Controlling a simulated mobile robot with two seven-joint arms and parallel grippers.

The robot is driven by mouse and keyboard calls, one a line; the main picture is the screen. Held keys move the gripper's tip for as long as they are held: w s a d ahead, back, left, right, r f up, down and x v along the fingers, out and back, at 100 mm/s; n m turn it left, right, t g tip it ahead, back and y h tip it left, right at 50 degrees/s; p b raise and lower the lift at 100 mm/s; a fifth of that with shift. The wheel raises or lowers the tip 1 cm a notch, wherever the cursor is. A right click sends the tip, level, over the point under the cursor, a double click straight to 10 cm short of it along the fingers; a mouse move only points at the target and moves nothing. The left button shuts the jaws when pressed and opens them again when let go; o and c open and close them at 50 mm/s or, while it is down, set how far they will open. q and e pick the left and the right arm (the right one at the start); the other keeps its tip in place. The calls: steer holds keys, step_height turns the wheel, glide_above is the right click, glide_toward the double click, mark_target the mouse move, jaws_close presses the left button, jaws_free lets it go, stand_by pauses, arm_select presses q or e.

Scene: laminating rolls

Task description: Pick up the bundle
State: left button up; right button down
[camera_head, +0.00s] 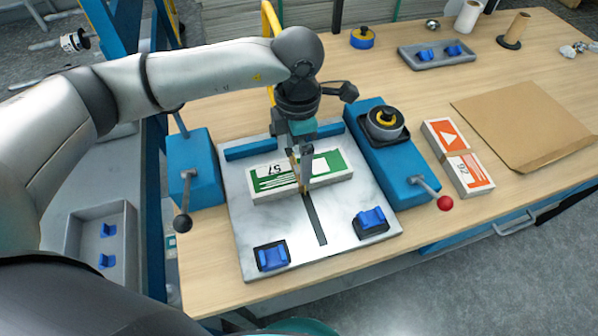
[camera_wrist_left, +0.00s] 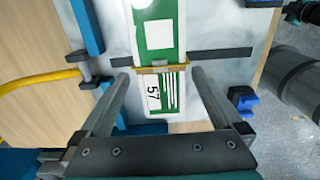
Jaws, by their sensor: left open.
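The bundle (camera_head: 268,184) is a flat green and white stack marked 57 with a tan band round its middle. It lies across a pale marbled plate on the table, over a dark slot. In the left wrist view the bundle (camera_wrist_left: 158,38) runs up the middle of the picture. My left gripper (camera_head: 304,178) is over the middle of the bundle, pointing down. Its fingers are apart, one on each side of the bundle near the band, and I see no grip on it. Whether the fingers touch its sides is unclear. My right gripper is not in view.
Blue blocks with levers flank the marbled plate (camera_head: 245,240); the right lever has a red knob (camera_head: 445,203). Two blue clips (camera_head: 272,257) sit at its front corners. Orange and white packs (camera_head: 458,158) and a brown sheet (camera_head: 525,125) lie to the right. A grey tray (camera_head: 410,56) stands behind.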

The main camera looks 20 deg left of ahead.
mark_target(299, 170)
arm_select(q)
step_height(299, 170, down, 5)
steer(key=shift+d+b, duration=0.1)
steer(key=shift+b, duration=0.3)
steer(key=shift+w+r, duration=0.1)
steer(key=c, duration=1.4)
